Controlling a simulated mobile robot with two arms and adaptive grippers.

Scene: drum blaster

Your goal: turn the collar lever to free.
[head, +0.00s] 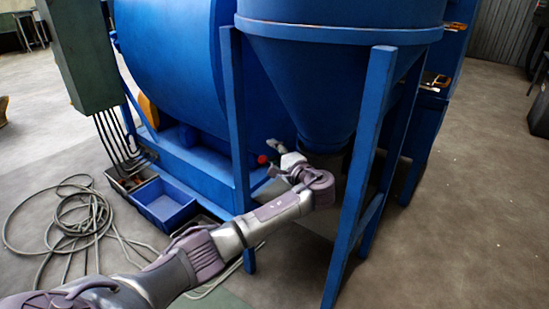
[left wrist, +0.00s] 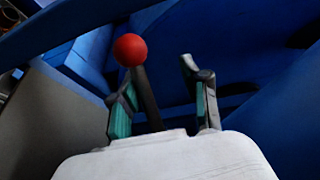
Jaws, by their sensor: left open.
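The collar lever has a red ball knob (head: 262,159) and sits low on the blue machine, behind the front frame leg. In the left wrist view the red knob (left wrist: 130,50) tops a dark shaft (left wrist: 148,98). My left gripper (head: 272,160) reaches in between the frame legs, close to the knob. In the left wrist view the left gripper (left wrist: 160,82) is open. The shaft shows between its two fingers, nearer the left one; I cannot tell whether they touch. The lever's base is hidden by the gripper. My right gripper is out of view.
Blue frame legs (head: 360,180) stand on both sides of my left forearm, under the hopper cone (head: 335,90). A blue bin (head: 165,203) and a coiled hose (head: 75,225) lie on the floor at left.

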